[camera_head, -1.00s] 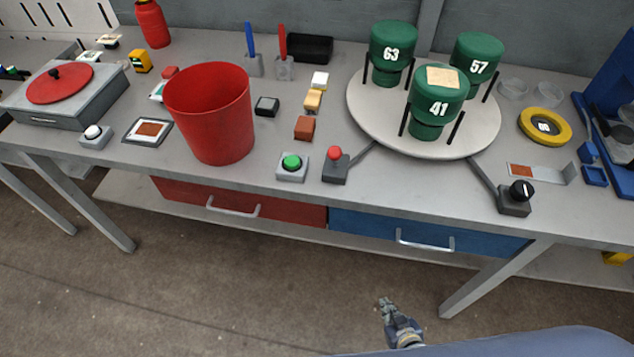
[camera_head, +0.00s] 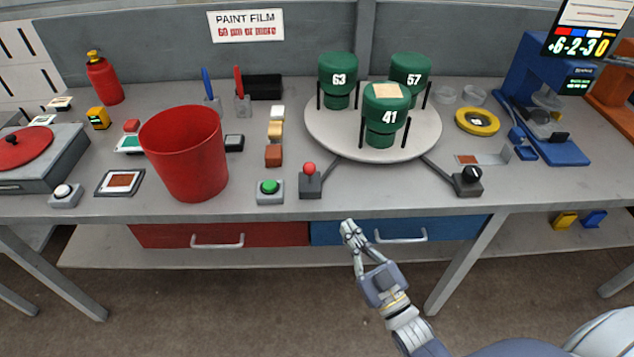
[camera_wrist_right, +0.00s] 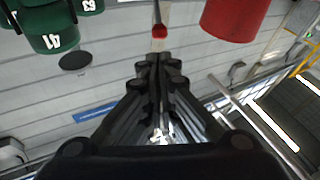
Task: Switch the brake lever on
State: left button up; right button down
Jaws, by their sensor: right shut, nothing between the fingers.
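A small lever with a red ball knob (camera_head: 310,169) stands upright on a dark box (camera_head: 310,188) near the table's front edge; it is the likely brake lever. A bracket joins this box to the round turntable (camera_head: 330,137). In the right wrist view the red knob (camera_wrist_right: 160,32) shows just beyond the fingertips. My right gripper (camera_head: 348,229) is shut and empty, in front of the table edge, below and right of the lever in the head view. It is apart from the lever. Its fingers also show in the right wrist view (camera_wrist_right: 160,62). My left gripper is not in view.
Several green numbered canisters (camera_head: 381,112) stand on the turntable. A green button (camera_head: 269,187) sits left of the lever, with a red bucket (camera_head: 185,160) further left. A black rotary knob (camera_head: 471,174) is to the right. Drawers (camera_head: 400,230) lie under the tabletop.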

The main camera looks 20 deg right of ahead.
pick_arm(q)
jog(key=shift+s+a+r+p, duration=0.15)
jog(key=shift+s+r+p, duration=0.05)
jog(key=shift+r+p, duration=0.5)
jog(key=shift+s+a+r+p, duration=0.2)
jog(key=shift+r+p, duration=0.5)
jog(key=shift+p, duration=0.05)
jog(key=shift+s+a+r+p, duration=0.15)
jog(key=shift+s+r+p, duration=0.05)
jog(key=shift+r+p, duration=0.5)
pick_arm(e)
jog(key=x, duration=1.4)
jog(key=shift+a, duration=0.15)
